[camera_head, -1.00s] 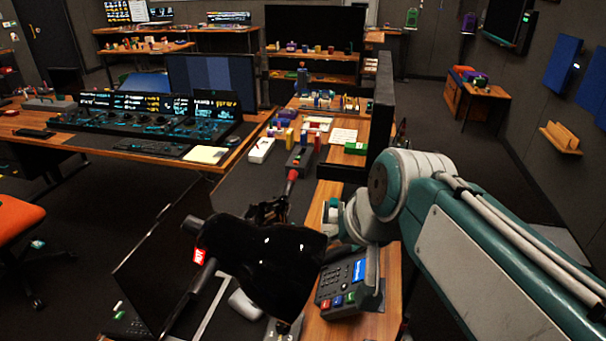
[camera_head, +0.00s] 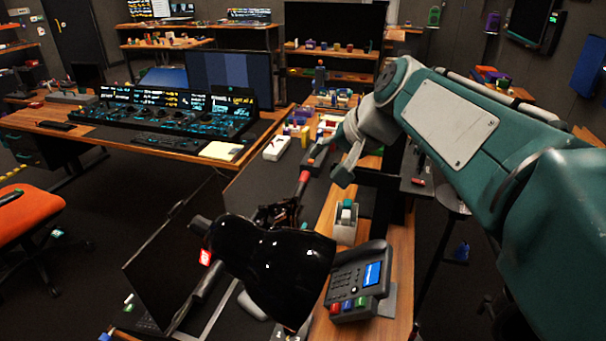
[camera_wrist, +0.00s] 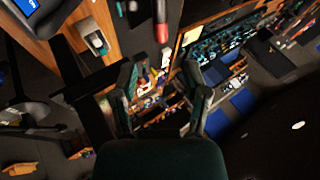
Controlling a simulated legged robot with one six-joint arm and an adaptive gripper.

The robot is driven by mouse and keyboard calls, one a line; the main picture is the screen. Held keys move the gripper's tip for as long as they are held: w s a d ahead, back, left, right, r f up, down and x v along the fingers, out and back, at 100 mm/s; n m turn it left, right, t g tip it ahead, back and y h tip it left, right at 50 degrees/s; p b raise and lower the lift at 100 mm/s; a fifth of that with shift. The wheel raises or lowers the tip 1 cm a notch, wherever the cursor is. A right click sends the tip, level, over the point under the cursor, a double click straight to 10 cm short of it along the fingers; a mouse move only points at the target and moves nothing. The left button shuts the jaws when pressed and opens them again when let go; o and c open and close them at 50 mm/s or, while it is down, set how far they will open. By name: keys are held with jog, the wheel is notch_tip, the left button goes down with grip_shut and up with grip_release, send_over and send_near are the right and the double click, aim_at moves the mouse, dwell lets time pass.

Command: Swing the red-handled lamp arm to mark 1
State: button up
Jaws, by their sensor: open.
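A black lamp (camera_head: 268,262) with a domed shade stands in the foreground of the head view. A red handle (camera_head: 303,183) shows beyond the shade, beside the dark linkage of the lamp arm (camera_head: 277,214). What looks like the same red handle (camera_wrist: 161,31) is at the top of the wrist view. My gripper (camera_head: 346,168) is above the desk, to the right of the red handle and apart from it. In the wrist view its two fingers (camera_wrist: 163,98) are spread, with nothing between them. I cannot make out mark 1.
A desk phone (camera_head: 358,285) and a small grey holder (camera_head: 346,222) stand on the wooden desk right of the lamp. A dark upright panel edges the desk. A console (camera_head: 165,120) stands at the back left, and an orange chair (camera_head: 35,215) at far left.

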aim_at(305, 179)
jog(key=x, duration=1)
jog(key=shift+w+a+f, duration=0.15)
jog(key=shift+f, duration=0.1)
jog(key=shift+c, duration=0.4)
grip_shut()
